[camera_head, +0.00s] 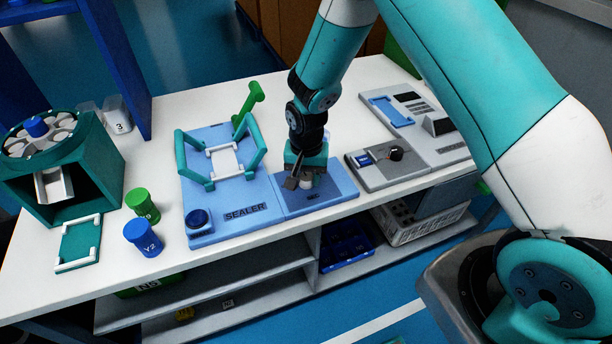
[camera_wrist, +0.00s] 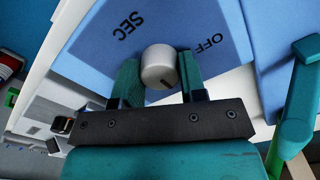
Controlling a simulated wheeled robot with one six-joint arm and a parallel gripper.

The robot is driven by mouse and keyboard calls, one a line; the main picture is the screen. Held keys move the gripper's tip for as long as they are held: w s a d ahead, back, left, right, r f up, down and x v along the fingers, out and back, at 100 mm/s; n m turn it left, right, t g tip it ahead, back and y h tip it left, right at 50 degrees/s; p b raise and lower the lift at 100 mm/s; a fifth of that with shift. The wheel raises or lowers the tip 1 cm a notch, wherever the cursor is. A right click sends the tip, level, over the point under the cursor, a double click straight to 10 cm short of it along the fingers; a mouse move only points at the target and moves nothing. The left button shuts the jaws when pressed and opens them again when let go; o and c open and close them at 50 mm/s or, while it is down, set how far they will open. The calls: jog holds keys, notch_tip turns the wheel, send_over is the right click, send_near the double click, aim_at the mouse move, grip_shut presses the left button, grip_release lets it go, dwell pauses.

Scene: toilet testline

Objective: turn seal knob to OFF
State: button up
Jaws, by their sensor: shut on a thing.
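The seal knob (camera_wrist: 158,66) is a light grey round knob with a dark pointer line on its side. It sits on a blue panel (camera_wrist: 110,58) whose printing reads SEC and OFF. My gripper (camera_wrist: 160,76) has its two teal fingers on either side of the knob and is shut on it. The dark line lies on the side of the knob toward my gripper. In the head view my gripper (camera_head: 306,180) reaches down onto the blue panel (camera_head: 325,200) right of the SEALER base (camera_head: 243,226). There the fingers partly hide the knob.
The sealer's teal frame (camera_head: 257,152) and green lever (camera_head: 249,104) stand left of my gripper. A grey unit with a black knob (camera_head: 396,153) is close on the right. Green and blue jars (camera_head: 142,244) stand farther left. The white table's front edge is near the panel.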

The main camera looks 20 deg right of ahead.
aim_at(306, 176)
jog(key=n, duration=0.7)
jog(key=shift+b, duration=0.3)
jog(key=n, duration=0.4)
jog(key=shift+n, duration=1.9)
jog(key=o, duration=0.9)
notch_tip(306, 176, up, 18)
jog(key=shift+f+b, duration=0.25)
jog(key=shift+b, duration=0.6)
